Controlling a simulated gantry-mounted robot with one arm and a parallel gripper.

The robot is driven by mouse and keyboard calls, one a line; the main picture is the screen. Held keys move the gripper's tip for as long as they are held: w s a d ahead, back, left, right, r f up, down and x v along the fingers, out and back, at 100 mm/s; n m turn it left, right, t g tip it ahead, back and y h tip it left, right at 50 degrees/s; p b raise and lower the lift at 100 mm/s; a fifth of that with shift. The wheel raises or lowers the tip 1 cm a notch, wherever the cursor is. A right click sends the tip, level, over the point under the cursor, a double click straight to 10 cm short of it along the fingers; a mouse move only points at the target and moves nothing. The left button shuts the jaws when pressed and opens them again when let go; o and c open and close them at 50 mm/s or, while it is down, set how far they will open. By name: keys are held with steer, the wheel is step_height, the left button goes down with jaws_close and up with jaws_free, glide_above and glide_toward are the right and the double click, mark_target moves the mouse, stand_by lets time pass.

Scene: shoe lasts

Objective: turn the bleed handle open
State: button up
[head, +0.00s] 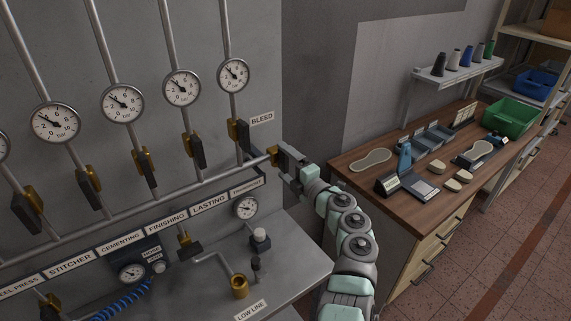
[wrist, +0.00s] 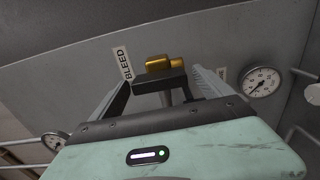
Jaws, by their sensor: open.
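The bleed valve's brass body (head: 273,154) sits at the right end of the header pipe, below the white BLEED label (head: 262,118). In the wrist view the brass body (wrist: 166,63) shows just beyond a dark bar-shaped handle (wrist: 160,83), with the BLEED label (wrist: 123,63) to its left. My gripper (head: 287,160) is at this valve in the head view and covers much of the handle there. In the wrist view my gripper (wrist: 163,88) is open, with one finger on each side of the handle. Whether either finger touches it I cannot tell.
Several dark-handled brass valves, such as one at the TRANSPORT drop (head: 239,134), hang below round gauges (head: 233,75) to the left. A small gauge (wrist: 261,81) shows right of the handle. A wooden workbench (head: 345,160) with tools stands to the right.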

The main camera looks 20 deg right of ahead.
steer(key=v, duration=1)
steer(key=shift+s, duration=0.4)
steer(key=shift+d, duration=0.1)
